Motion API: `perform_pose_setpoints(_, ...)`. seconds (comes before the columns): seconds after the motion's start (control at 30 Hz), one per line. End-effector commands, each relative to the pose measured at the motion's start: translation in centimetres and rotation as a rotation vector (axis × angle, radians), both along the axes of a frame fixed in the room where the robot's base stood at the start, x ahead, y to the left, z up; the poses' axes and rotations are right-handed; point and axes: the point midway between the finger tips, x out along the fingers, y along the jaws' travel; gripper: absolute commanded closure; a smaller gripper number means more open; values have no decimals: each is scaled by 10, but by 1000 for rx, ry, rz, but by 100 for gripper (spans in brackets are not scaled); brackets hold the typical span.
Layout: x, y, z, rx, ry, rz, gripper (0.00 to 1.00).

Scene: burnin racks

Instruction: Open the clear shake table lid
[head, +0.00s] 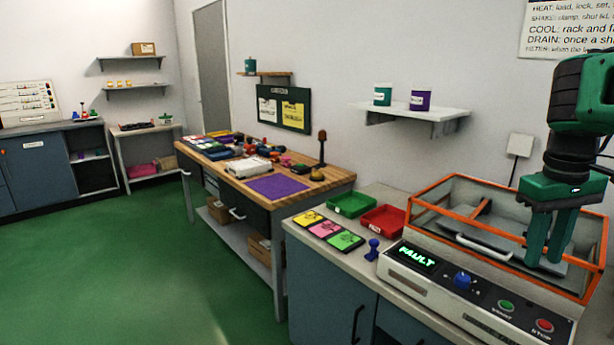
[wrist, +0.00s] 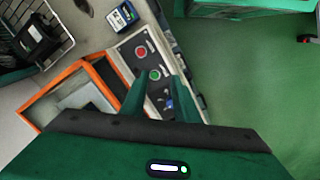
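The shake table (head: 436,289) stands on the right-hand counter, its panel reading FAULT. Its clear lid (head: 447,228) has an orange frame and looks shut, with a pale bar handle (head: 484,248) along the front. My gripper (head: 545,264) points down and appears in front of the lid's right part, right of the handle. In the wrist view my gripper (wrist: 158,84) has its two fingers apart with nothing between them. There the orange frame (wrist: 50,83) lies to the left and the panel (wrist: 145,52) lies beyond the fingers. Contact with the lid cannot be told.
Green (head: 351,204) and red (head: 384,221) trays, coloured cards (head: 325,229) and a blue stamp-like object (head: 373,250) lie left of the shake table. A wall shelf (head: 415,112) with two cups is above. The green floor (head: 130,260) at left is clear.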

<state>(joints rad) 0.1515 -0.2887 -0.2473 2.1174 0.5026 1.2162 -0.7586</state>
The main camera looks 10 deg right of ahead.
Motion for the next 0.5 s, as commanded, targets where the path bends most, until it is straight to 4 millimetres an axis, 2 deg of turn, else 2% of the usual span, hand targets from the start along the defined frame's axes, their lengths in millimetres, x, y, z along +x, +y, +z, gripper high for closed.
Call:
perform_pose_setpoints(0.03, -17, 10, -17, 13, -2, -52, 72)
perform_pose_setpoints(0.2, -60, 49, -71, 58, -17, -248, 72)
perform_pose_setpoints(0.3, -79, 70, -96, 84, -22, -338, 72)
perform_pose_setpoints(0.4, -92, 84, -112, 103, -23, -402, 72)
perform_pose_setpoints(0.43, -94, 87, -115, 107, -23, -415, 74)
perform_pose_setpoints(0.5, -98, 92, -120, 113, -24, -435, 91)
